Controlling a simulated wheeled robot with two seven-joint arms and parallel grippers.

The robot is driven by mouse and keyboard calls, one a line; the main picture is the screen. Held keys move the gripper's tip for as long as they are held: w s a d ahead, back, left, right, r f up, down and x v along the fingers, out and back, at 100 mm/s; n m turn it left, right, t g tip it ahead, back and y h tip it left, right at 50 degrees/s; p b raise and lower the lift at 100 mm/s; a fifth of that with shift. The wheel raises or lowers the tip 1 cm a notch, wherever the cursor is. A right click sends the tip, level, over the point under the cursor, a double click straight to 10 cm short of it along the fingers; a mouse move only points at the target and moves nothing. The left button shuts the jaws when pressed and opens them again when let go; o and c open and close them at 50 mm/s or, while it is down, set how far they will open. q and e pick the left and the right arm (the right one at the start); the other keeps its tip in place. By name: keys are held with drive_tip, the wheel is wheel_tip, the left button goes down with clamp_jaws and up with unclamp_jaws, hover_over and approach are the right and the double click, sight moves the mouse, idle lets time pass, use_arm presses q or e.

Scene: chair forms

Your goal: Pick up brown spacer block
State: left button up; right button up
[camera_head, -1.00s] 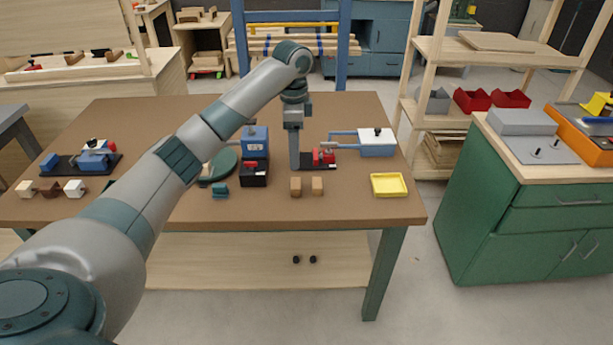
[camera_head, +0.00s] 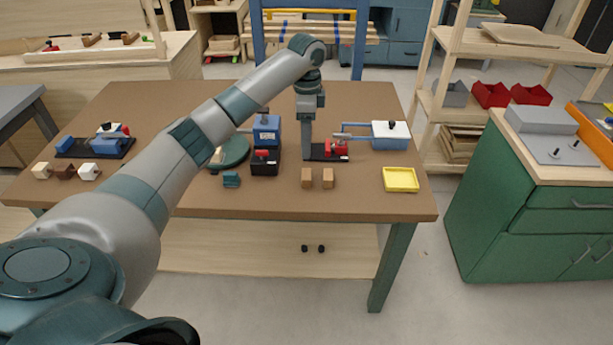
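A dark brown block (camera_head: 64,171) sits at the table's left between a cream block (camera_head: 41,170) and a white block (camera_head: 89,172). Two lighter tan-brown blocks, a left one (camera_head: 307,178) and a right one (camera_head: 328,178), stand side by side near the table's front middle. My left gripper (camera_head: 306,153) points down behind the tan-brown pair, beside a red vise-like tool (camera_head: 337,147), apart from the dark brown block. Its fingers show edge-on, so I cannot tell its opening. My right gripper is out of view.
The brown table (camera_head: 270,204) also bears a blue machine (camera_head: 267,131), a green disc (camera_head: 235,152), a teal block (camera_head: 231,180), a blue-and-white box (camera_head: 391,135) and a yellow tray (camera_head: 401,180). A green cabinet (camera_head: 490,210) stands right. The table's front left is largely covered by my arm.

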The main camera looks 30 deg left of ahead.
use_arm(q)
drive_tip(key=p, duration=0.2)
hover_over(306, 174)
drive_tip(key=f, duration=0.7)
drive_tip(key=shift+s+d, duration=0.1)
drive_tip(key=shift+d, duration=0.1)
drive_tip(key=shift+f, duration=0.65)
drive_tip(key=f, duration=0.2)
drive_tip(key=f+p, duration=0.1)
drive_tip(key=shift+w+a+f, duration=0.2)
drive_tip(key=shift+f, duration=0.2)
drive_tip(key=shift+f+p, duration=0.35)
drive_tip(key=shift+f, duration=0.15)
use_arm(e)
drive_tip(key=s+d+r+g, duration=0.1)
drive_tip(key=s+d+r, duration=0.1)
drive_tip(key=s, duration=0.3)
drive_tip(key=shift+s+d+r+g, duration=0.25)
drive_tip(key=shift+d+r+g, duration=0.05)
